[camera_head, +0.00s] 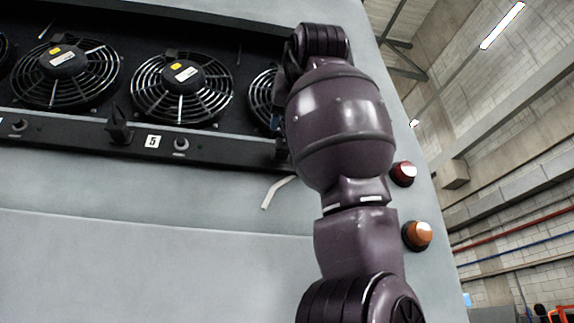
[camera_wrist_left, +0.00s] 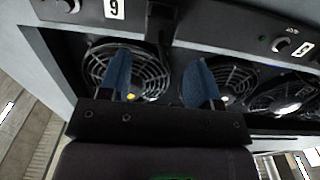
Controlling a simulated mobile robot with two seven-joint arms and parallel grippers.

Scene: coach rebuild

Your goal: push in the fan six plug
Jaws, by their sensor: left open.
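The fan six plug (camera_wrist_left: 161,22) is a dark block on the dark panel rail. In the left wrist view, which looks upside down, it sits at the top, beside the number six label (camera_wrist_left: 113,8). My left gripper (camera_wrist_left: 160,80) is open, with its two blue fingers apart and nothing between them but the view of the fans. The plug lies beyond the fingertips, roughly in line with the gap. In the head view my arm covers the number six label and most of that fan; a dark part (camera_head: 282,150) shows at the arm's edge. How deep the plug sits is unclear.
Several caged fans (camera_head: 182,88) fill the recess above the rail. The fan five plug (camera_head: 118,125) sticks out left of its number five label (camera_head: 152,141). A pale bent strip (camera_head: 276,190) hangs below the rail. Red (camera_head: 404,173) and orange (camera_head: 418,235) lamps are at right.

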